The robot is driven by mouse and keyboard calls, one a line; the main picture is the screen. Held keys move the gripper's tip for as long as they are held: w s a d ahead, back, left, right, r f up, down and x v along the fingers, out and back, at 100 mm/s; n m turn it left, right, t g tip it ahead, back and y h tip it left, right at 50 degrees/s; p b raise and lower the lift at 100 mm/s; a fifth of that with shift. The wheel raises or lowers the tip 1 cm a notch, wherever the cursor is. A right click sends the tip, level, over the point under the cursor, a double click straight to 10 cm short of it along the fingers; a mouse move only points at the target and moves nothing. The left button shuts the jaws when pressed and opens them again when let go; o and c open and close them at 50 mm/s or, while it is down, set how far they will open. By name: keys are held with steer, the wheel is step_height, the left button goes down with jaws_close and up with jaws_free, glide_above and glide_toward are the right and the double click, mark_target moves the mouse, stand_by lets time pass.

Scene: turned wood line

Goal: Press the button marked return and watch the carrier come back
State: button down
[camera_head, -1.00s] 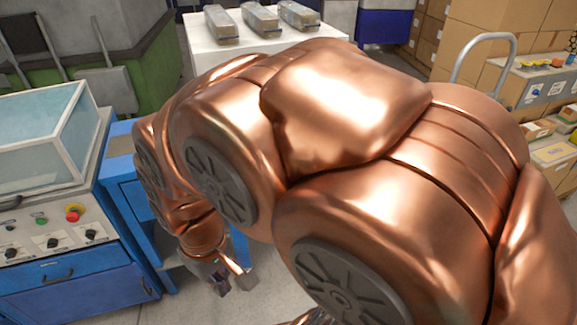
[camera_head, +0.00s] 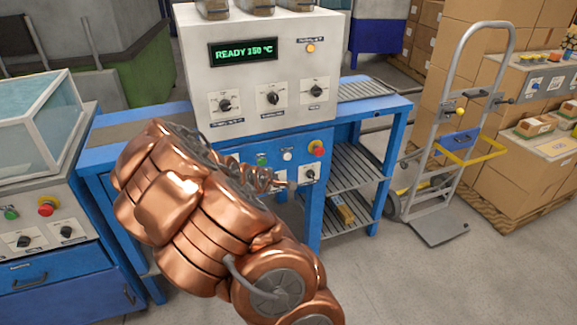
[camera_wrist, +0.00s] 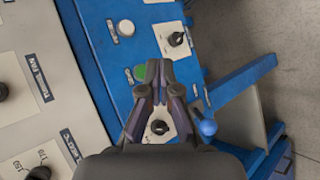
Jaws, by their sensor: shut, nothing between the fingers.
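A blue control panel (camera_head: 325,163) sits on the front of the machine under a white cabinet. It carries a green button (camera_head: 262,159), a white button (camera_head: 287,155) and a red emergency stop (camera_head: 317,148). Their labels are too small to read, so I cannot tell which is marked return. My gripper (camera_wrist: 158,66) is shut and empty, in front of this panel. In the wrist view its tips partly cover the green button (camera_wrist: 140,72); the white button (camera_wrist: 126,28) is clear above them. I cannot tell whether the tips touch anything. No carrier is recognisable.
The white cabinet (camera_head: 250,95) displays "READY 150 °C" and has several knobs. A glass-covered case (camera_head: 35,125) stands left. A roller shelf (camera_head: 350,180) is right of the panel. A hand truck (camera_head: 440,165) and stacked boxes (camera_head: 510,185) stand further right, with open floor in front.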

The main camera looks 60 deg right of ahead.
mark_target(287, 156)
steer(key=s+d+f+n+h+b, duration=0.3)
steer(key=d+f+n+h, duration=0.1)
steer(key=d, duration=0.7)
steer(key=shift+s+f, duration=0.15)
steer(key=shift+f, duration=0.55)
steer(key=shift+d, duration=0.1)
steer(key=shift+w+d+p, duration=0.4)
steer(key=shift+w+d, duration=0.4)
steer(key=shift+w, duration=0.4)
steer(key=shift+w+d+p, duration=0.45)
steer(key=shift+w+d, duration=0.3)
steer(key=shift+w, duration=0.5)
steer(key=shift+w+d+p, duration=0.4)
steer(key=shift+w+d, duration=0.4)
steer(key=shift+w, duration=0.4)
steer(key=shift+w, duration=0.15)
